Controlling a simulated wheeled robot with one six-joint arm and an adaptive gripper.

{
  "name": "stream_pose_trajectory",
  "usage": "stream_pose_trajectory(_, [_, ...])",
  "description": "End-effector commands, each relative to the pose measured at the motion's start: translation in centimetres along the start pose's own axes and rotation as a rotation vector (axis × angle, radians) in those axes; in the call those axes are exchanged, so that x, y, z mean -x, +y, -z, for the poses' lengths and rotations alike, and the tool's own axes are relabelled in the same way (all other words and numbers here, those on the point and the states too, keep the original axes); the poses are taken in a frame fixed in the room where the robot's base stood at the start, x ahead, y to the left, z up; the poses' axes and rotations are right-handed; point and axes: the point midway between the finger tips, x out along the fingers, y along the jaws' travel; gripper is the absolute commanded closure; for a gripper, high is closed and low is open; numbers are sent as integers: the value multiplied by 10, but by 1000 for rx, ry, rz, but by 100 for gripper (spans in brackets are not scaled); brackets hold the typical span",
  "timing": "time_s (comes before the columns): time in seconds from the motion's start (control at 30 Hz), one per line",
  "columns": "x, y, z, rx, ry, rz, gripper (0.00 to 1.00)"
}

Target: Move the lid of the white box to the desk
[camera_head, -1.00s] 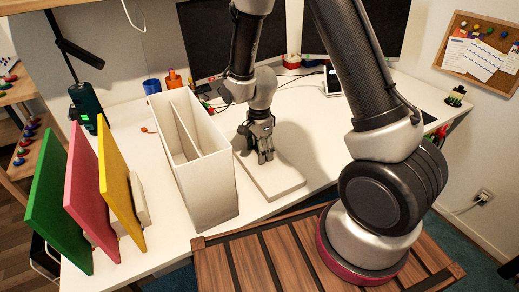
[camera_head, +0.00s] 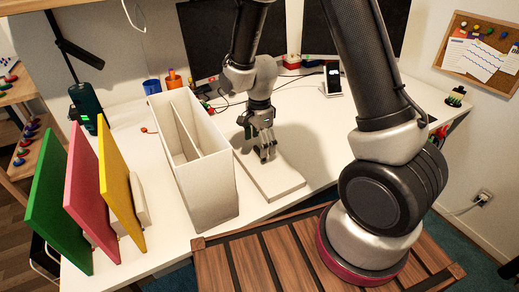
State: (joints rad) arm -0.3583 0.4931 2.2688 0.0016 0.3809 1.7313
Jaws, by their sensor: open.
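The white box (camera_head: 210,187) stands on the desk (camera_head: 150,205), open at the top with a divider inside. Its lid (camera_head: 277,180), a flat white slab, lies on the desk just to the right of the box. My gripper (camera_head: 267,156) is over the far part of the lid, pointing down. Its fingers are open and hold nothing. I cannot tell whether the fingertips touch the lid.
Green, pink and yellow (camera_head: 120,185) boards stand upright at the left. Two monitors (camera_head: 215,45), a blue cup (camera_head: 152,86), an orange holder (camera_head: 174,80) and a phone on a stand (camera_head: 332,80) are at the back. Free desk lies right of the lid.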

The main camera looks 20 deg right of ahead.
Motion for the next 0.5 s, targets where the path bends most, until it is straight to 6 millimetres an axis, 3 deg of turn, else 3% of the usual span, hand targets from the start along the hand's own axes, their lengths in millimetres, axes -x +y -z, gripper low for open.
stream_pose_trajectory(0.2, [52,-1,0,0,-1,5,17])
stream_pose_trajectory(0.5, [88,0,0,0,0,0,17])
